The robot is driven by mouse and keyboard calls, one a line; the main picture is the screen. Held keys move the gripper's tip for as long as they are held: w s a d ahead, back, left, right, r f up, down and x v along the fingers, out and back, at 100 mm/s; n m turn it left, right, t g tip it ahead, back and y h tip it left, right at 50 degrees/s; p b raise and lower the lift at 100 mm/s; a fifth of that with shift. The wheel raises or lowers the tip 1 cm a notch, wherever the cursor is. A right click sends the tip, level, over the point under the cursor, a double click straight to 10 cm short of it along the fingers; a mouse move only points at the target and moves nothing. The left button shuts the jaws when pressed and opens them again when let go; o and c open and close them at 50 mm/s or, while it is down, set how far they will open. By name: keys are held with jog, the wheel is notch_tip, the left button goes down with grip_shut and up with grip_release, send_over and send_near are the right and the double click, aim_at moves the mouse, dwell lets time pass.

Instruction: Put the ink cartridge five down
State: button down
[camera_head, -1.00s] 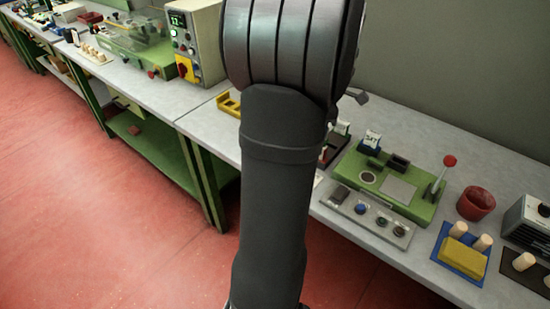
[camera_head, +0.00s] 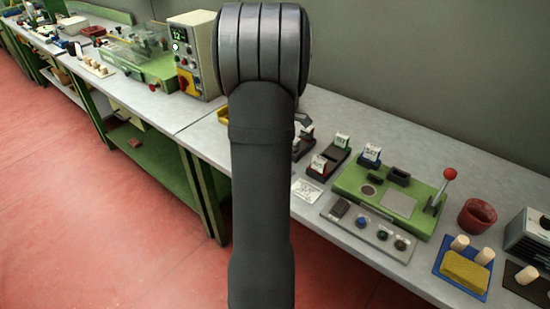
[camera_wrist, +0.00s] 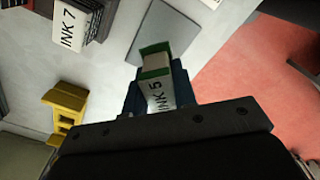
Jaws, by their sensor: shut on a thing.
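The ink cartridge five (camera_wrist: 157,98) has a white label reading "INK 5" and a green part at its far end. In the wrist view my gripper (camera_wrist: 156,86) is shut on it, with a blue finger on each side. It appears to be held above the pale bench, but the gap under it is hard to judge. Another cartridge (camera_wrist: 77,22), labelled "INK 7", stands in the upper left of the wrist view. In the head view my arm hides cartridge five.
A yellow holder (camera_wrist: 66,108) is left of my gripper. Dark holders with white-labelled blocks (camera_head: 320,165) stand beside a green fixture (camera_head: 350,181) with a red-knobbed lever. A printed card (camera_head: 306,191) lies near the front edge. A red cup (camera_head: 477,215) is further right.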

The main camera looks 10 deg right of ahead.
jog(key=shift+f, duration=1.7)
jog(key=shift+f, duration=0.15)
jog(key=c, duration=1.2)
grip_release()
jog(key=shift+o, duration=0.2)
notch_tip(320, 180, up, 12)
jog(key=shift+r, duration=0.2)
